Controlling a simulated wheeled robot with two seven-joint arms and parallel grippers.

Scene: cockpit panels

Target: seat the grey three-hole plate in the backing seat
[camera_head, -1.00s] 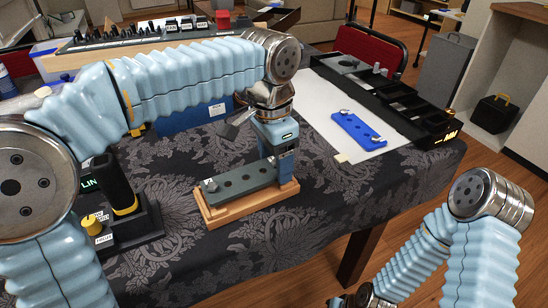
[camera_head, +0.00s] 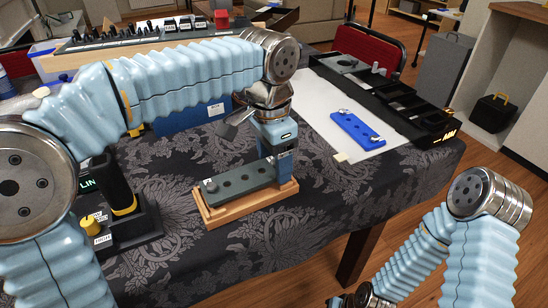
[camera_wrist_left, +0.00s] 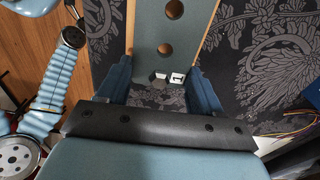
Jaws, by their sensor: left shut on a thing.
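The grey three-hole plate (camera_head: 243,182) lies lengthwise over the wooden backing seat (camera_head: 250,207), its outline inside the wooden rim. I cannot tell whether it rests fully on the bottom. A small light metal piece sits at the plate's left end. My left gripper (camera_head: 279,160) points down at the plate's right end and is shut on it. In the left wrist view the plate (camera_wrist_left: 151,35) runs between the blue fingers (camera_wrist_left: 160,88), with wooden edges on both sides. A dark hex piece and a white marked cube show near the fingers.
A blue plate (camera_head: 357,129) lies on a white sheet at the right. A black compartment tray (camera_head: 400,95) runs behind it. A black console with a yellow knob (camera_head: 91,225) stands at the left. Patterned cloth is clear in front of the seat.

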